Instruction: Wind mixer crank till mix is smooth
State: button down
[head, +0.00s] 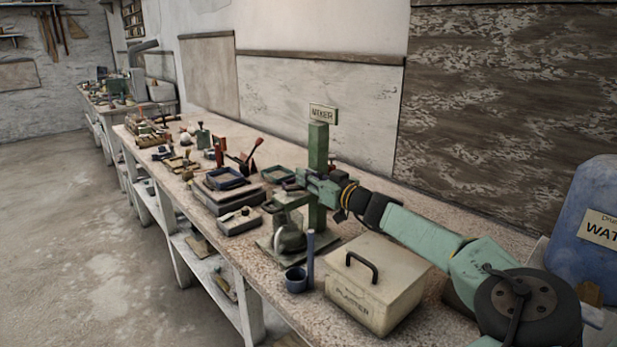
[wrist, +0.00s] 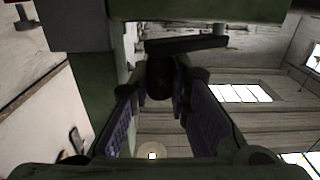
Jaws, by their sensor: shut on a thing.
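The mixer is a green post (head: 318,165) on a flat base, with a sign reading MIXER (head: 323,113) on top. A rounded metal bowl (head: 290,238) sits low at the post's front. My gripper (head: 300,180) reaches in from the right to the mixer's upper part. In the wrist view its two padded fingers (wrist: 162,95) close on a dark rounded crank handle (wrist: 160,78). A dark flat bar (wrist: 187,44) lies just beyond the handle. The green post also fills the left of the wrist view (wrist: 88,80). The mix inside the bowl cannot be seen.
A PLASTER box (head: 375,282) with a black handle stands under my arm. A small blue cup (head: 296,279) is near the bench's front edge. Trays and tools crowd the bench to the left. A blue water drum (head: 585,225) stands at right. The floor (head: 100,240) is clear.

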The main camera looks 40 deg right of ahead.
jog(key=shift+w+d+f+n+y+b, duration=0.1)
jog(key=shift+w+n+y+b, duration=0.1)
jog(key=shift+y+b, duration=0.15)
jog(key=shift+w+d+f+n+y+b, duration=0.1)
jog(key=shift+n+y+b, duration=0.1)
jog(key=shift+y+b, duration=0.15)
jog(key=shift+r+n+y, duration=0.15)
jog(key=shift+n+y, duration=0.25)
jog(key=shift+y, duration=0.2)
jog(key=c, duration=1.8)
grip_release()
jog(key=v, duration=1.2)
jog(key=shift+a+r, duration=0.1)
jog(key=shift+r, duration=0.15)
